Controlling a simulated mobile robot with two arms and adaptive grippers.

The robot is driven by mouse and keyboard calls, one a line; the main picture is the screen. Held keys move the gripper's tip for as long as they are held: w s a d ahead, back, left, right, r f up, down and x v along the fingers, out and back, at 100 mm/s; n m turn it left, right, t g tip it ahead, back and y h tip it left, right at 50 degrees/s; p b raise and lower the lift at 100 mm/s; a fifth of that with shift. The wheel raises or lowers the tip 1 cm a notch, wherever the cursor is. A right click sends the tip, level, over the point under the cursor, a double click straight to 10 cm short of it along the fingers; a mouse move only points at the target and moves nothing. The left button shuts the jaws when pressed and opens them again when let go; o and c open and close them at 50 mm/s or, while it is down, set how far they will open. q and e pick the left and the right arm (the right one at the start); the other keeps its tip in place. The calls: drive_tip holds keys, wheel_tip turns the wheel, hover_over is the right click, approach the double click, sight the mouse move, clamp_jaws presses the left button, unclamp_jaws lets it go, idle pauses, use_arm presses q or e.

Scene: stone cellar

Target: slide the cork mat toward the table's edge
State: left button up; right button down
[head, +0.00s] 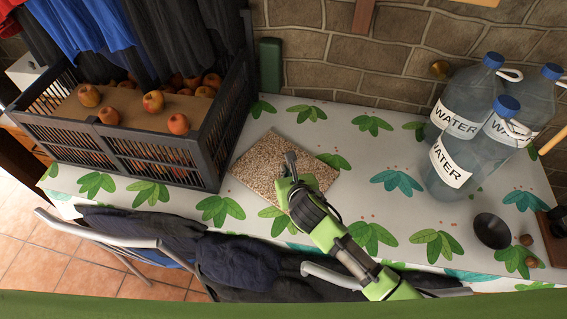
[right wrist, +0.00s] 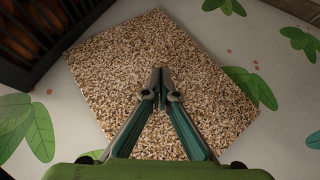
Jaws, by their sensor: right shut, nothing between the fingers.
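The cork mat (head: 258,165) is a speckled tan square lying on the leaf-patterned table (head: 340,171), turned so its corners point along the table. It is close to the right side of the dark crate. In the right wrist view the mat (right wrist: 125,50) fills the middle. My right gripper (head: 288,158) is shut and empty, with its fingertips over the middle of the mat. The right wrist view shows the closed fingertips (right wrist: 160,72) against the mat; whether they touch it I cannot tell. My left gripper is not in view.
The dark crate (head: 160,161) with apples (head: 178,124) stands left of the mat. Large water bottles (head: 462,150), a small black bowl (head: 492,231) and walnuts (head: 526,240) are on the right. A chair with dark clothes (head: 240,258) stands along the front edge.

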sight(282, 162)
drive_tip(key=w, duration=0.3)
drive_tip(key=shift+a, duration=0.35)
drive_tip(key=shift+w+f, duration=0.15)
drive_tip(key=shift+f, duration=0.6)
drive_tip(key=shift+f, duration=0.1)
